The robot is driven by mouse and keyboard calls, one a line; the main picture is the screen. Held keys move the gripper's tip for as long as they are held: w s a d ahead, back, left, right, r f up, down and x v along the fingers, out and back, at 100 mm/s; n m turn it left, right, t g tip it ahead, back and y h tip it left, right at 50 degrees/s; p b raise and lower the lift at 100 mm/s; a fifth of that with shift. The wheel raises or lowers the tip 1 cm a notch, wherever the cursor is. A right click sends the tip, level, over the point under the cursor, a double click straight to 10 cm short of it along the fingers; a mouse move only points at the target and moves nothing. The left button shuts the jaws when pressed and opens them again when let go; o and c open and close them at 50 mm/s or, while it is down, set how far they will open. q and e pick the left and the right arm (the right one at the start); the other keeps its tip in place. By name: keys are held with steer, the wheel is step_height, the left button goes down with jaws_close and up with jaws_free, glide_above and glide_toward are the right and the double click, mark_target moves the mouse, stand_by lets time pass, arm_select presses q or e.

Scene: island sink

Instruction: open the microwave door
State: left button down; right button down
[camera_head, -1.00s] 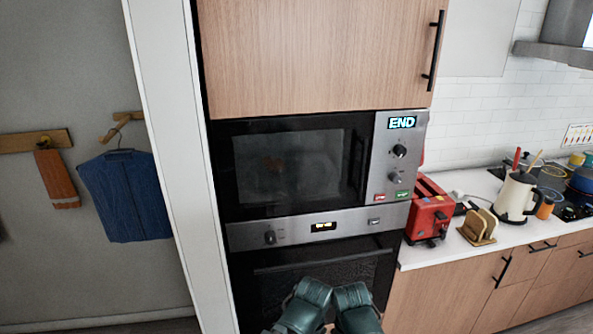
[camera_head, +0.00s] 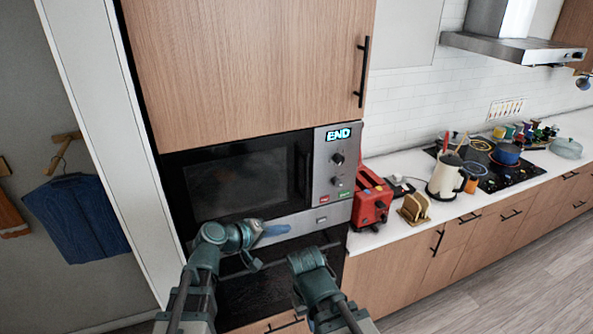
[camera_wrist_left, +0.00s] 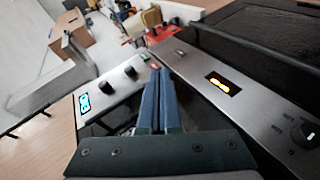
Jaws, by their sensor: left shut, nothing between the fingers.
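The microwave (camera_head: 240,178) is built into the tall wooden cabinet, and its dark glass door is shut. Its dark vertical handle (camera_head: 305,172) stands at the door's right edge, beside the steel control panel (camera_head: 333,172) with an "END" display. The panel also shows in the left wrist view (camera_wrist_left: 112,92). My left gripper (camera_head: 272,231) is in front of the steel strip below the door, lower than the handle and apart from it. Its blue fingers (camera_wrist_left: 158,100) are together and empty in the left wrist view. My right arm shows at the bottom centre, but I do not see its gripper.
The oven's steel control strip (camera_wrist_left: 225,90) with an orange display is close to my left gripper. Floor is free at lower right.

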mark_target(297, 173)
arm_select(q)
steer(key=w+a+r+n+t+h, duration=0.1)
steer(key=w+a+r+n+t, duration=0.1)
steer(key=w+r+n+t, duration=0.55)
steer(key=shift+m+g, duration=0.65)
steer(key=shift+g, duration=0.2)
steer(key=w+d, duration=0.2)
steer(key=w+d+r, duration=0.1)
steer(key=w+d, duration=0.1)
steer(key=w+d+r, duration=0.1)
steer(key=w+d, duration=0.1)
steer(key=shift+w+d, duration=0.2)
steer(key=shift+d, duration=0.2)
steer(key=shift+s, duration=0.1)
